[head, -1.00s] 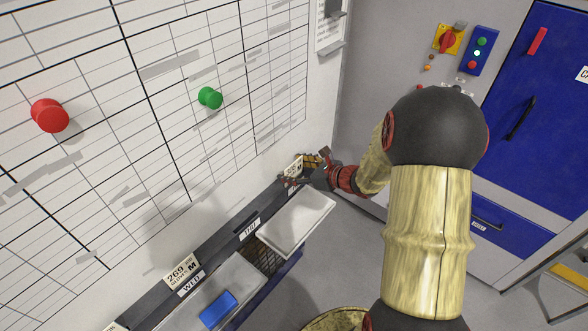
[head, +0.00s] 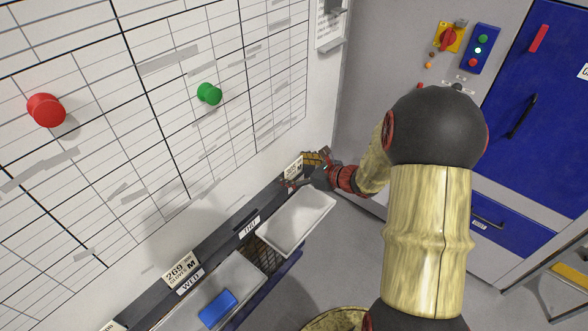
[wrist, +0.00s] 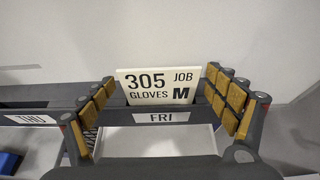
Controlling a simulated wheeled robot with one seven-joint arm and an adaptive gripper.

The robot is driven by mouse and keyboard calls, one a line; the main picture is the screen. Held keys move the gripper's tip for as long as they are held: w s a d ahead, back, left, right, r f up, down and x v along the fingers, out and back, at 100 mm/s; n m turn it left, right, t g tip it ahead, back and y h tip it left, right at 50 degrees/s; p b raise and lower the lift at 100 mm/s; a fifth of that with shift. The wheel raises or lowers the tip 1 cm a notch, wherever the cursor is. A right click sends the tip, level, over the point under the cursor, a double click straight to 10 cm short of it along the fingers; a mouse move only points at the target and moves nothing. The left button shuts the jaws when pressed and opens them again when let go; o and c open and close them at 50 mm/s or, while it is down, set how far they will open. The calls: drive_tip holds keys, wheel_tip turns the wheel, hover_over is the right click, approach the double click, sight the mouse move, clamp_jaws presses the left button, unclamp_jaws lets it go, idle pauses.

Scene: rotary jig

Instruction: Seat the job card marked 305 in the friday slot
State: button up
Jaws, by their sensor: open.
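The job card marked 305 (wrist: 158,86) stands upright in the friday slot, behind the FRI label (wrist: 161,117) on the dark rail, in the wrist view. It reads 305 JOB GLOVES M. In the head view the card (head: 293,167) shows small at the far end of the rail. My gripper (wrist: 162,100) is open, with a finger on each side of the card and a gap on both sides. In the head view my gripper (head: 308,172) is at the rail's far end. The card's lower edge is hidden behind the rail.
The rail (head: 217,239) runs along the whiteboard (head: 120,190), with THU and WED labels. A card marked 269 (head: 181,269) stands by WED. Pale trays (head: 297,222) and a blue block (head: 217,308) lie below. A grey cabinet with blue doors (head: 540,120) stands right.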

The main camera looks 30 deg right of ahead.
drive_tip(key=shift+s, duration=0.1)
drive_tip(key=v, duration=1.1)
drive_tip(key=shift+s, duration=0.35)
drive_tip(key=shift+d+r, duration=0.15)
drive_tip(key=s+a+f+n+g, duration=0.1)
drive_tip(key=s+a+n+g, duration=0.9)
drive_tip(key=s+n, duration=0.6)
drive_tip(key=s+a+r+n+t+h, duration=0.1)
drive_tip(key=a+r+n+t+h, duration=0.2)
drive_tip(key=a+r+n, duration=0.7)
wheel_tip(320, 180, up, 4)
drive_tip(key=n+h, duration=0.1)
drive_tip(key=n, duration=0.5)
drive_tip(key=shift+s+t, duration=0.2)
drive_tip(key=shift+t, duration=0.1)
